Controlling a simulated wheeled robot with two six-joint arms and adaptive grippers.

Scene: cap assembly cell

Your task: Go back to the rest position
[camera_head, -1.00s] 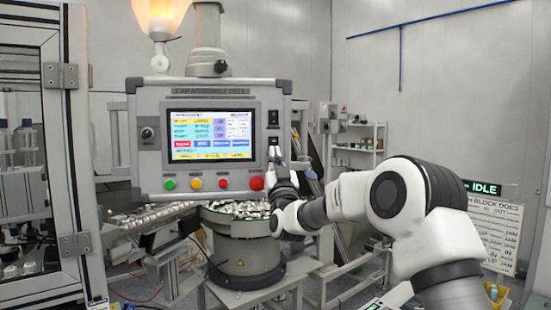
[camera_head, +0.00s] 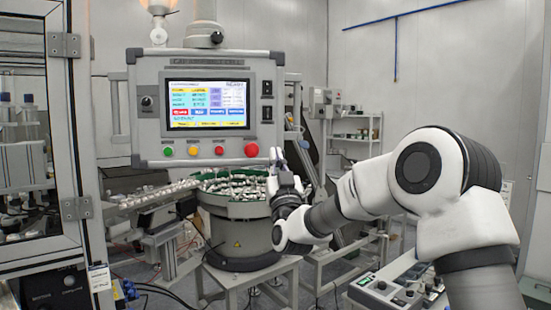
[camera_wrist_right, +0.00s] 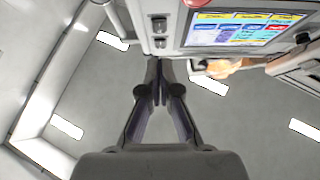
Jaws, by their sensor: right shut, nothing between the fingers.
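My right gripper (camera_head: 279,162) is raised in front of the control panel (camera_head: 155,128), just below and right of its red button (camera_head: 251,150). The fingers look together and empty. In the right wrist view my right gripper (camera_wrist_right: 158,98) points at the panel's edge with its fingertips together, and the screen (camera_wrist_right: 230,28) and black switches show beyond them. I cannot tell the gap to the panel. My left gripper is not in view.
A bowl feeder (camera_head: 240,212) full of small parts stands under the panel, with a chute (camera_head: 150,195) running left. A glass-doored cabinet (camera_head: 75,130) is at the left. A smaller control box (camera_head: 385,290) is at lower right.

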